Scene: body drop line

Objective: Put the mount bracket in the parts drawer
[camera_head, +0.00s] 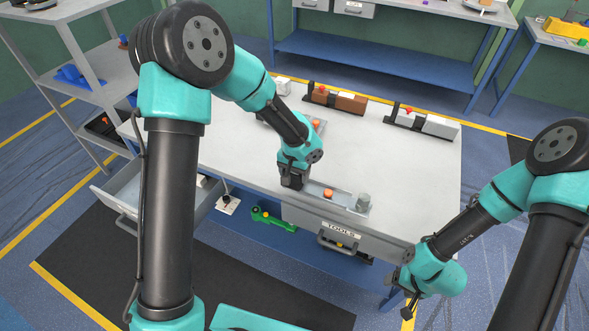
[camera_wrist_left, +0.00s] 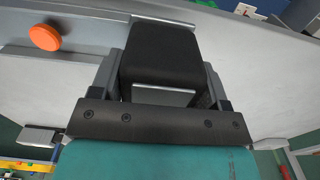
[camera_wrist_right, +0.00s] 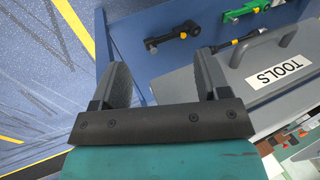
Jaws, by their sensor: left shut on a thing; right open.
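My left gripper (camera_head: 293,180) is low over the worktable, at the left end of a grey tray-like strip (camera_head: 345,199). It is shut on a black block-like piece (camera_wrist_left: 165,55) with a grey lower edge. I cannot tell from its shape whether this is the mount bracket. An open drawer (camera_head: 126,188) juts out at the table's left; its label is not readable, and a pale item shows partly inside. My right gripper (camera_head: 409,303) is open and empty off the table's front right corner; its two fingers show apart in the right wrist view (camera_wrist_right: 157,85).
A shut drawer labelled TOOLS (camera_head: 340,237) is at the front. Fixtures with red knobs line the back edge. A green tool (camera_head: 273,219) lies below.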

